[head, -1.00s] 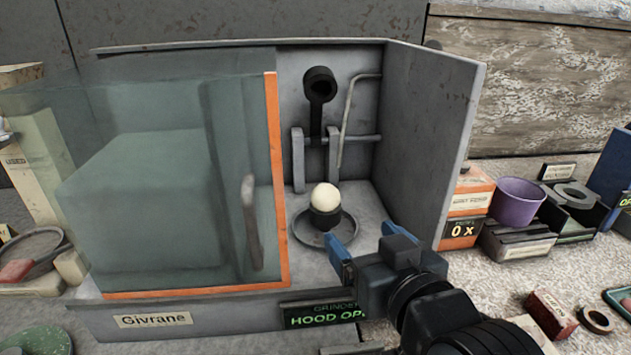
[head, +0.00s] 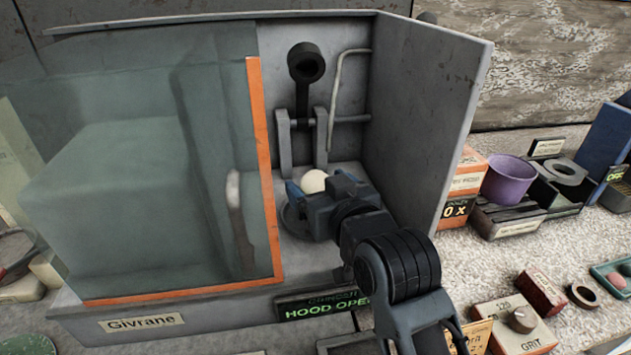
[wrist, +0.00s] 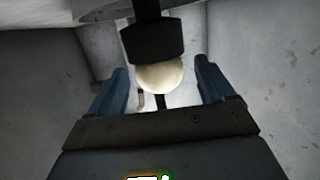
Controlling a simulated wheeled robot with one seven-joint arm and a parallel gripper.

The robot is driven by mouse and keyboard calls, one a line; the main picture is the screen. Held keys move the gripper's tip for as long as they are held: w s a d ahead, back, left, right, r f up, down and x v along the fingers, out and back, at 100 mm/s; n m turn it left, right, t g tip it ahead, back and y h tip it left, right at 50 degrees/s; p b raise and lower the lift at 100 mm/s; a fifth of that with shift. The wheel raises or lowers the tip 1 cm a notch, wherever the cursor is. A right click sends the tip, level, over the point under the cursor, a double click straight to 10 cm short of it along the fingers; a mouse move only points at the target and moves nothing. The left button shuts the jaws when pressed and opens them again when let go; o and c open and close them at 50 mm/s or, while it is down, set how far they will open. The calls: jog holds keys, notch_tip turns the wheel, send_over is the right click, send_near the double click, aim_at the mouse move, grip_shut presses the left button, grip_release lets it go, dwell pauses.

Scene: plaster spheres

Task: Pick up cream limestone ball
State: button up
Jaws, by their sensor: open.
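The cream limestone ball (head: 314,181) sits on a dark cup-like holder inside the grey hooded machine, partly hidden in the head view by my gripper. My gripper (head: 318,188) is open at the ball, with blue fingers. In the wrist view the ball (wrist: 160,76) shows between the two open fingers of my gripper (wrist: 161,82), against the dark holder (wrist: 152,40). There are visible gaps between the ball and both fingers in that view.
The glass hood (head: 130,160) with an orange edge covers the left of the machine. A grey side wall (head: 425,120) stands close right of my arm. A black lever (head: 305,75) and a bent rod (head: 337,90) stand behind the ball. A lit sign (head: 322,308) reads "HOOD OPEN".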

jog(key=shift+w, duration=0.1)
jog(key=c, duration=1.2)
